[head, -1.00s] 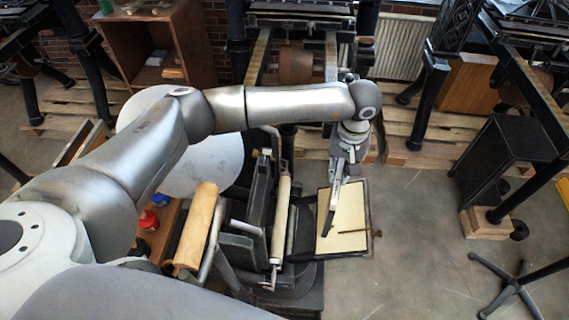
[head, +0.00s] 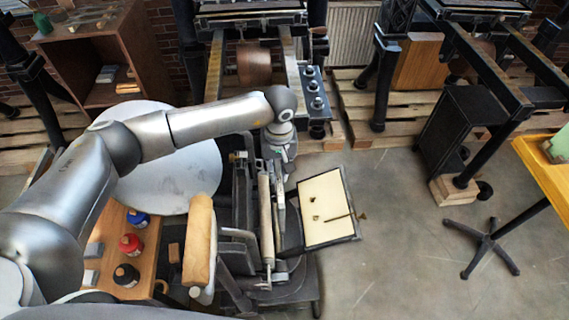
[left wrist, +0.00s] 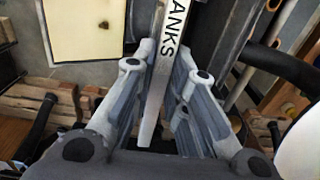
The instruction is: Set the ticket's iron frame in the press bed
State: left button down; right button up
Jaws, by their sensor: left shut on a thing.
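My left gripper (head: 279,165) reaches down over the small hand press, between its pale roller (head: 267,225) and the cream panel (head: 325,222). In the left wrist view my left gripper (left wrist: 160,95) is shut on the iron frame (left wrist: 177,42), whose pale label reads "ANKS", the rest cut off. In the head view the iron frame (head: 279,195) shows nearly edge-on, as a thin upright strip. The press bed is largely hidden among the dark press parts; I cannot tell whether the frame touches it. My right gripper is not in view.
A round pale disc (head: 185,175) stands behind my arm. A wooden table (head: 112,240) at left holds blue, red and black ink pots. A yellow-topped table (head: 545,165) is at right. Larger presses stand behind; the floor to the right is mostly clear.

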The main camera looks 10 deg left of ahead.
pick_arm(q)
jog(key=s+a+f, duration=0.2)
jog(key=a+f, duration=0.2)
jog(key=a, duration=0.3)
jog(key=shift+a+b, duration=0.2)
jog(key=shift+b, duration=0.15)
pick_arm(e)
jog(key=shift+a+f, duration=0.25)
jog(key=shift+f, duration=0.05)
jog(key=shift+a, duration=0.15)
pick_arm(q)
jog(key=shift+s+a, duration=0.1)
jog(key=shift+a, duration=0.15)
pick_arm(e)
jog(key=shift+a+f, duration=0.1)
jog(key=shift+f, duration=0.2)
pick_arm(q)
jog(key=shift+b, duration=0.45)
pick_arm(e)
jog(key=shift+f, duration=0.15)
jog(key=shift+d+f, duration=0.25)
pick_arm(q)
jog(key=shift+f+b, duration=0.2)
jog(key=shift+b, duration=0.35)
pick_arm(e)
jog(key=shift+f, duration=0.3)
